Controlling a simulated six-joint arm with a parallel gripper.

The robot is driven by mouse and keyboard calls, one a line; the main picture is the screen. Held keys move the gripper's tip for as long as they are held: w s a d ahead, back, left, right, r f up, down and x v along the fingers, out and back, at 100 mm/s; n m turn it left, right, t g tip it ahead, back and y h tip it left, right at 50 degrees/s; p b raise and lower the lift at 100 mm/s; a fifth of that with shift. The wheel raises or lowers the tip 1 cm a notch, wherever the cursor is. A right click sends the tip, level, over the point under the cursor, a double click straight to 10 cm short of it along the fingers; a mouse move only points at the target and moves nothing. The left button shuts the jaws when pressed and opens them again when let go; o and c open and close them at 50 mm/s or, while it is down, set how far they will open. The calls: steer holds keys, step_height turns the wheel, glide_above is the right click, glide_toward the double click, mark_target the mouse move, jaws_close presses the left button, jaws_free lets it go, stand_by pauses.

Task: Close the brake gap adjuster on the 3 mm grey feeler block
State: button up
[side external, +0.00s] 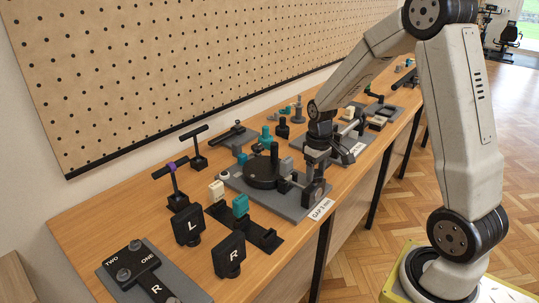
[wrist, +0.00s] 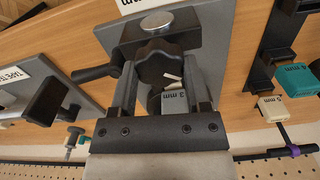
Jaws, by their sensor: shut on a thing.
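The brake gap adjuster stands on a grey plate (side external: 258,190) with a "GAP 3 mm" label (side external: 321,209) and a black disc (side external: 262,172). In the wrist view its black lobed knob (wrist: 163,62) has a white pointer mark. The knob sits between the two fingers of my gripper (wrist: 162,70), which is shut on it. The grey feeler block (wrist: 176,98), marked 3 mm, shows just below the knob, partly hidden by my gripper. In the side view my gripper (side external: 318,152) is over the plate's right part. The gap faces are hidden.
A black rack holds a cream block (side external: 216,190) and a teal block (side external: 240,206). Black L (side external: 187,224) and R (side external: 229,254) signs stand in front. T-handled tools (side external: 175,185) stand at left. Other fixtures crowd the bench behind my gripper. A pegboard (side external: 180,60) backs the bench.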

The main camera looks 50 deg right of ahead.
mark_target(316, 173)
steer(key=m, duration=0.6)
steer(key=shift+r+m, duration=0.1)
steer(key=shift+m, duration=0.2)
steer(key=m, duration=0.5)
steer(key=shift+m, duration=0.3)
steer(key=o, duration=1.3)
steer(key=shift+r, duration=0.1)
steer(key=shift+r, duration=3.8)
